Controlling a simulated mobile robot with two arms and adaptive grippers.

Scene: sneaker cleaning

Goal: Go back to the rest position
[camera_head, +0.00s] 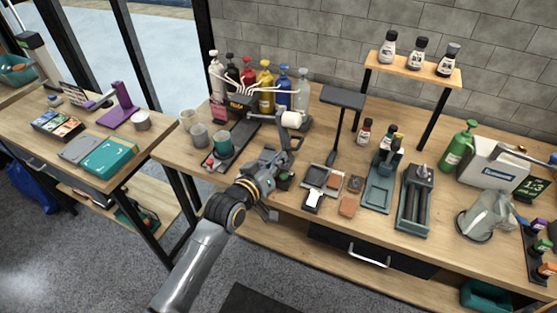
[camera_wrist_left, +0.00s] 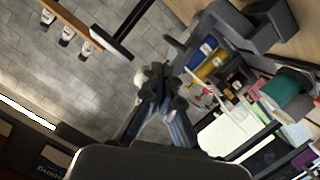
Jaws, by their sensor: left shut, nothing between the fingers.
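My left arm reaches in from the bottom of the head view. Its left gripper (camera_head: 278,160) is over the front part of the wooden workbench (camera_head: 185,155). In the left wrist view the fingers of my left gripper (camera_wrist_left: 155,77) come together at their tips, shut with nothing between them. A white cylindrical thing (camera_head: 291,119) on a dark stand is just behind the gripper in the head view. My right gripper does not show in either view.
Right of the gripper are a grey tray (camera_head: 320,179) and a dark stand (camera_head: 342,98). A raised shelf (camera_head: 410,67) holds three small bottles. Open floor (camera_head: 85,260) lies at lower left.

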